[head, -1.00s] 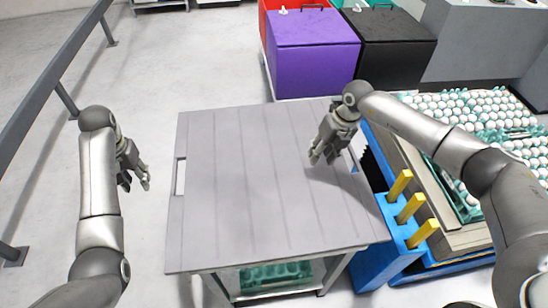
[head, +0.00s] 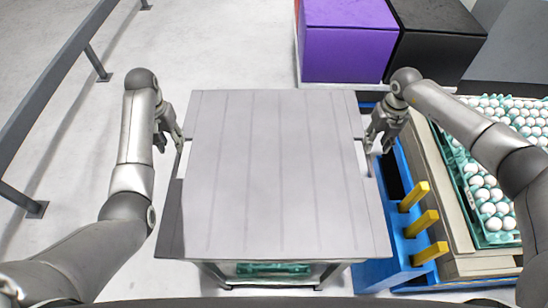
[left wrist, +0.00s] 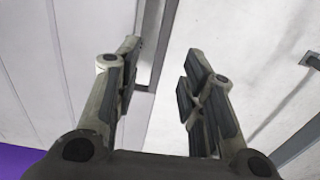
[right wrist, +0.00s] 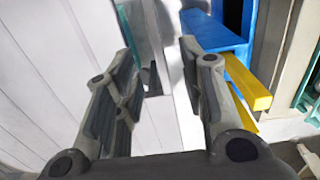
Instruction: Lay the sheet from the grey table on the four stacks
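The light grey ribbed sheet (head: 280,175) lies flat over the grey table (head: 171,228), whose darker top shows along the sheet's left side. My left gripper (head: 178,143) is at the sheet's left edge, by a slot. In the left wrist view its fingers (left wrist: 160,90) are apart, with the sheet (left wrist: 50,70) to the left. My right gripper (head: 374,148) is at the right edge, its fingers (right wrist: 162,90) apart beside the sheet (right wrist: 45,70). I cannot tell whether either touches the sheet. Egg stacks (head: 487,197) in green trays stand at the right, partly out of view.
A blue rack (head: 398,250) with yellow posts (head: 423,223) stands close to the table's right side. Purple (head: 345,45) and black (head: 430,40) boxes stand behind. A grey rail (head: 60,75) runs along the left; the floor between it and the table is clear.

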